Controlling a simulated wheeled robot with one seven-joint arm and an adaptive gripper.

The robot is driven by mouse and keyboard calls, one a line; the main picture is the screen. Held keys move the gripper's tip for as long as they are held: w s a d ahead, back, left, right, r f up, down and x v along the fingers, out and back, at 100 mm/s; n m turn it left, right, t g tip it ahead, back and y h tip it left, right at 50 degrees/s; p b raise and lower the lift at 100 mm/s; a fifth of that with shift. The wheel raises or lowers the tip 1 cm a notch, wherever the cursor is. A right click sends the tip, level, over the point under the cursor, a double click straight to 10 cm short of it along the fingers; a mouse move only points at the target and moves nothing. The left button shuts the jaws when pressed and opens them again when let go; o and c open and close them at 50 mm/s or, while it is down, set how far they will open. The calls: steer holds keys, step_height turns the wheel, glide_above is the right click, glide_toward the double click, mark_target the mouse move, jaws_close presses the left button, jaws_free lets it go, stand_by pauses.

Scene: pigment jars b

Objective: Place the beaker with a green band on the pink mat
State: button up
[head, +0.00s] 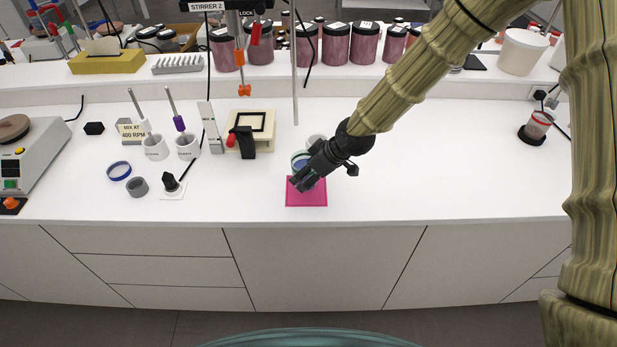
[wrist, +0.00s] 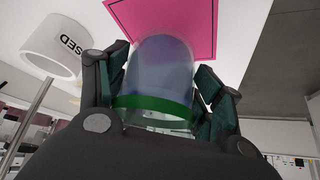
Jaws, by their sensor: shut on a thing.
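The beaker with a green band (wrist: 158,80) is between my fingers in the wrist view, with bluish contents and the green band near my palm. In the head view the beaker (head: 300,160) is partly hidden by my gripper (head: 306,178). My gripper, which also shows in the wrist view (wrist: 160,95), is shut on the beaker. The pink mat (head: 306,198) lies on the white bench near its front edge. In the wrist view the mat (wrist: 195,20) shows behind the beaker's far end; I cannot tell whether they touch.
A white cup marked USED (wrist: 50,50) stands close by the beaker. A cream device with a black frame (head: 250,128) and white cups (head: 155,148) are to the left. A red-banded beaker (head: 540,120) is far right. The bench right of the mat is clear.

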steer(key=shift+f+p, duration=0.55)
steer(key=shift+f, duration=0.75)
steer(key=shift+f, duration=0.15)
steer(key=o, duration=1.3)
steer(key=shift+r, duration=0.25)
steer(key=shift+b+v, duration=1.6)
steer(key=shift+v, duration=4.35)
steer(key=shift+s+d, duration=0.1)
